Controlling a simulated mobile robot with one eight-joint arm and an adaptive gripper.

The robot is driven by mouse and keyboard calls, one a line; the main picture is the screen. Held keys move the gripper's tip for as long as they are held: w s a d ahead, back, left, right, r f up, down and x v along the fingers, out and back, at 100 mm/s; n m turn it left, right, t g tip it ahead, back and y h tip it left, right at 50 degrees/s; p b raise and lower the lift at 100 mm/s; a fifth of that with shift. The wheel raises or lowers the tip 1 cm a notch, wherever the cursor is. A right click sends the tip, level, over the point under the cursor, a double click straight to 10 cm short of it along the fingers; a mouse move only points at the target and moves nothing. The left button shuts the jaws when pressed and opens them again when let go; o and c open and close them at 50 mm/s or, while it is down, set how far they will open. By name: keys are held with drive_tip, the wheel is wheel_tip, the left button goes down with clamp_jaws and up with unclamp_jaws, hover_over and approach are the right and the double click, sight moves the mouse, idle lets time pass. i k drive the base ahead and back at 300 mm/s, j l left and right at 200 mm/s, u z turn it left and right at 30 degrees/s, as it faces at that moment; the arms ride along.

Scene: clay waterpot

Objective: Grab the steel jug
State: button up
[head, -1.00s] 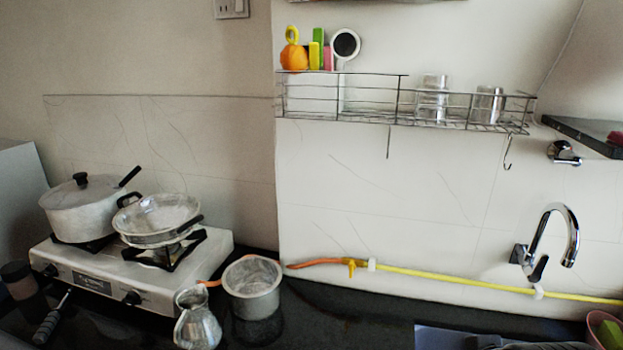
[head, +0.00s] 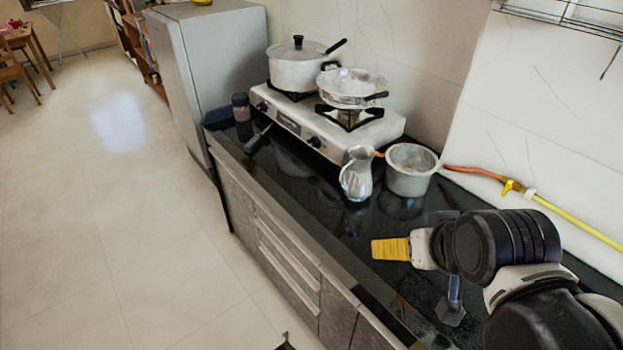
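The steel jug (head: 357,175) stands upright on the black counter in the head view, in front of the stove's right end. It is shiny, with a narrow neck and a wider body. My gripper (head: 422,281) is over the counter at the lower right, nearer the camera and apart from the jug. One finger shows a yellow ridged pad, and a dark grey finger part shows lower down. The two are spread apart with nothing seen between them, so it looks open. My arm hides part of the counter behind it.
A grey pot (head: 412,170) stands close to the jug's right. The white stove (head: 318,126) behind holds a lidded pot (head: 298,70) and a pan (head: 351,88). An orange and yellow hose (head: 565,222) runs along the wall. The floor (head: 110,230) is clear at left.

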sight(356, 178)
drive_tip(key=i+j+z, duration=0.2)
drive_tip(key=j+z, duration=0.2)
drive_tip(key=j, duration=0.3)
drive_tip(key=i+j+z, duration=0.15)
drive_tip(key=j+z, duration=0.25)
drive_tip(key=j, duration=0.3)
drive_tip(key=j+z, duration=0.35)
drive_tip(key=j, duration=0.4)
